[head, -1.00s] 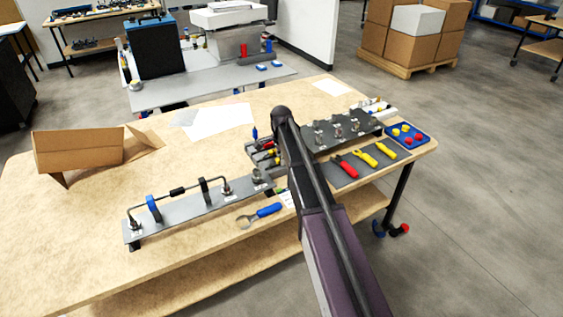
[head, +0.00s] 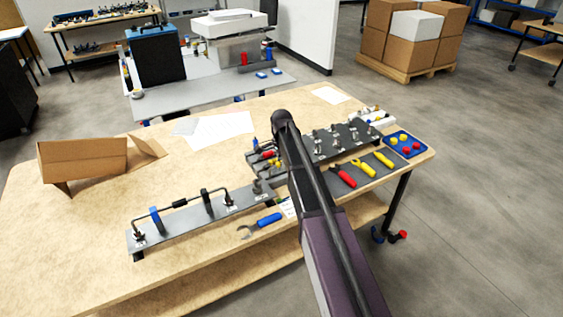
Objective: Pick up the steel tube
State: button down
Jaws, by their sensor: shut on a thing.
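A bent tube (head: 160,207) stands on the grey plate (head: 180,226) at the table's front left. It has a dark middle piece and passes by a blue clamp (head: 156,219) and a black clamp (head: 206,201). I cannot tell for sure that it is the steel tube. My arm reaches in from the bottom right, and its upper joint is over the middle of the table. My gripper is hidden behind the arm, so what it holds does not show.
A blue-handled wrench (head: 262,225) lies in front of the plate. Red and yellow pliers (head: 364,168) lie on a grey mat, beside a dark plate with fittings (head: 368,131) and a blue tray (head: 421,145). An open cardboard box (head: 83,160) stands at left. Bare table lies between.

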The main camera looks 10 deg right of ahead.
jog(key=s+d+r+p, duration=0.1)
jog(key=s+d, duration=0.1)
jog(key=s, duration=1.3)
jog(key=shift+s+r, duration=0.15)
jog(key=shift+s, duration=0.05)
jog(key=shift+s, duration=0.1)
